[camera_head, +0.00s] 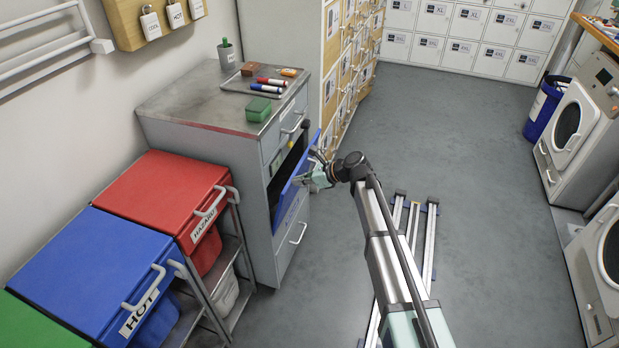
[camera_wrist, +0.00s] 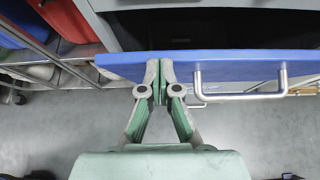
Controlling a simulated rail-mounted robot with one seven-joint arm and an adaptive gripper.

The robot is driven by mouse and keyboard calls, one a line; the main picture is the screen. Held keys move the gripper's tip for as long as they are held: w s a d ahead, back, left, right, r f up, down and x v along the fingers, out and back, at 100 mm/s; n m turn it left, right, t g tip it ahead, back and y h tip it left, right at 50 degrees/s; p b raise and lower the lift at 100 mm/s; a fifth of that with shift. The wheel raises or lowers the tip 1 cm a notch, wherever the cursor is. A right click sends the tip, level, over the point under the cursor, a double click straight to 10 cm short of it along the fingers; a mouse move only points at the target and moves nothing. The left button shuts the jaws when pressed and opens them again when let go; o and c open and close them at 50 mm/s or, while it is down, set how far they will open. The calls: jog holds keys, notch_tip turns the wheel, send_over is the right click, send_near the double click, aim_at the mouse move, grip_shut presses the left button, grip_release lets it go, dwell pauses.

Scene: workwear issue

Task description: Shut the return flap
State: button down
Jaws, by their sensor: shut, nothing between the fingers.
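The return flap is a blue panel (camera_head: 291,180) on the front of the grey metal cabinet (camera_head: 180,118). It is tilted outward, with a dark opening (camera_head: 285,168) above and behind it. In the wrist view the flap (camera_wrist: 235,66) spans the picture, with a pale bar handle (camera_wrist: 242,96) on its outer side. My gripper (camera_head: 308,179) is beside the flap's outer side. In the wrist view my gripper (camera_wrist: 160,72) has its fingertips together, empty, overlapping the flap left of the handle. I cannot tell whether they touch it.
Red (camera_head: 160,185) and blue (camera_head: 95,255) lidded bins stand left of the cabinet. Markers (camera_head: 270,87) and a green box (camera_head: 258,109) lie on the cabinet top. Lockers (camera_head: 460,35) line the back and white machines (camera_head: 570,125) the right.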

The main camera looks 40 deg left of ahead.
aim_at(291, 177)
jog(key=shift+s+a+r+p, duration=0.2)
jog(key=shift+a+p, duration=0.3)
jog(key=shift+a, duration=0.25)
jog(key=shift+s+a+r+p, duration=0.2)
jog(key=shift+a+p, duration=0.25)
jog(key=shift+a, duration=0.25)
jog(key=shift+w+d, duration=0.1)
